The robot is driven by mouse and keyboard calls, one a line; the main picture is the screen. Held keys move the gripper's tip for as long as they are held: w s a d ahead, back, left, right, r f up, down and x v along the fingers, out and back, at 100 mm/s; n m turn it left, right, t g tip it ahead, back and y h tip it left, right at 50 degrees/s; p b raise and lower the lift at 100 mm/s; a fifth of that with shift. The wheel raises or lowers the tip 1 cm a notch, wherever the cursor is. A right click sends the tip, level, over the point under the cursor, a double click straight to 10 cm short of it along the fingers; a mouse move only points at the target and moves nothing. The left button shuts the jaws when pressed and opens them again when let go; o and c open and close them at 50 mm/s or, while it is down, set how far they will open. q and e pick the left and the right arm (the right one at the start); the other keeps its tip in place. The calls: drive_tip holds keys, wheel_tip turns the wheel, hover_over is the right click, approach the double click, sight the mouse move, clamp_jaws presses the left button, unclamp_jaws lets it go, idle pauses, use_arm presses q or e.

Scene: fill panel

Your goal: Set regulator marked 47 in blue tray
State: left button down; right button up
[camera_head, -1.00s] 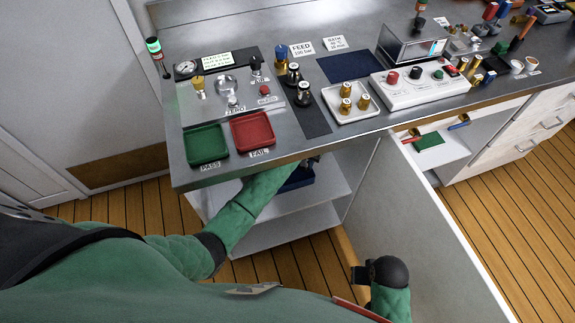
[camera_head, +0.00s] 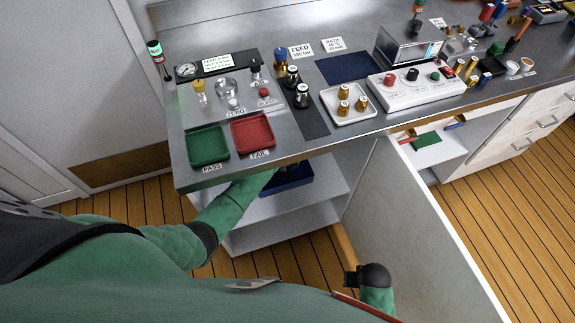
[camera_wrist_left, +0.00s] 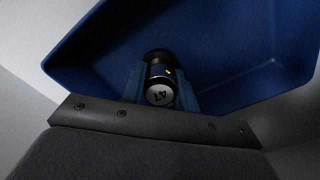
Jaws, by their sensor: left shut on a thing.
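The regulator marked 47 (camera_wrist_left: 160,93) is a dark cylinder with a pale round end face bearing the number. My left gripper (camera_wrist_left: 161,80) is shut on it, with one finger on each side. They are in front of or within the blue tray (camera_wrist_left: 235,55); whether the regulator touches its floor I cannot tell. In the head view the blue tray (camera_head: 292,177) sits on a shelf under the bench, partly hidden by the bench edge. My left arm reaches under that edge, so the gripper is hidden there. The dark end of my right arm shows at lower right; its jaws cannot be made out.
The bench edge overhangs the shelf (camera_head: 315,190). An open cabinet door (camera_head: 430,215) stands to the right. On the bench are a green tray (camera_head: 207,146), a red tray (camera_head: 252,132), a white tray (camera_head: 347,104) with brass-coloured parts and dark regulators (camera_head: 302,97).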

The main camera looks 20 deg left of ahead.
use_arm(q)
drive_tip(key=c, duration=1.1)
unclamp_jaws()
drive_tip(key=shift+f, duration=0.1)
